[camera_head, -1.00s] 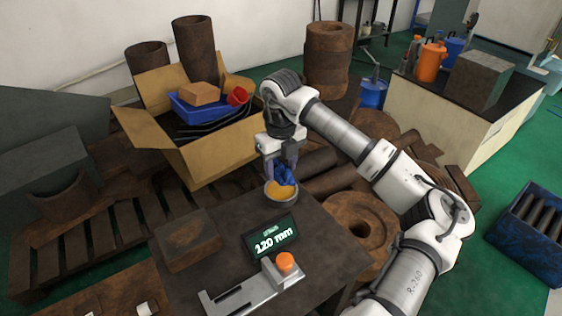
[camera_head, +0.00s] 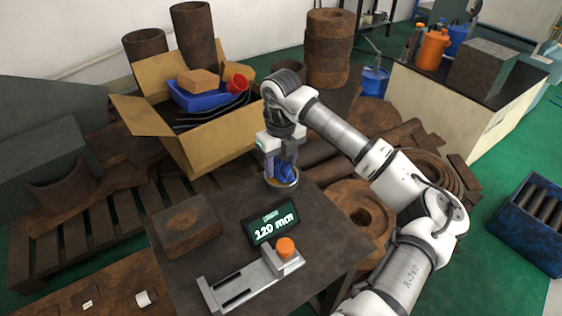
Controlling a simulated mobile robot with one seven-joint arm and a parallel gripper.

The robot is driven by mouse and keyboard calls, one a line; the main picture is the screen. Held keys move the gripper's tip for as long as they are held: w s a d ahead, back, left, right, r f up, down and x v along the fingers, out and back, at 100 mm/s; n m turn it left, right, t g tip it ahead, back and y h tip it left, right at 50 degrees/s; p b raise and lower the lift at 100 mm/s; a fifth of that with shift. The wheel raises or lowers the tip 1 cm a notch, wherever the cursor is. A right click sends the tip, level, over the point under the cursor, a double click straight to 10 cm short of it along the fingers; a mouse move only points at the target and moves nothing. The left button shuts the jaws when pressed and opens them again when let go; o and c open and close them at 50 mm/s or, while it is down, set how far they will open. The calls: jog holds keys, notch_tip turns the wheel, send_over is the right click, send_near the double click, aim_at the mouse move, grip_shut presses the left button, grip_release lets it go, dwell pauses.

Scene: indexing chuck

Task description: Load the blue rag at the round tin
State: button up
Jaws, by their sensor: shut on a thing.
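The blue rag (camera_head: 285,174) is bunched between the fingers of my gripper (camera_head: 282,166), which points down and is shut on it. The round tin (camera_head: 283,187) is a low grey tin with yellow-orange contents, at the far edge of the dark table. The rag and fingers are over the tin's opening and hide most of its inside. The rag appears to be at or in the opening; I cannot tell if it touches the contents.
A display reading 120 mm (camera_head: 271,226) stands in front of the tin. A grey metal fixture with an orange knob (camera_head: 285,247) lies nearer. A rusty block (camera_head: 187,226) sits on the left. A cardboard box (camera_head: 212,150) is behind left.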

aim_at(281, 160)
jog(key=shift+f+b, duration=0.55)
jog(key=shift+b, duration=0.2)
dwell(1.9)
jog(key=shift+r+p, duration=1.75)
jog(key=shift+r, duration=1.85)
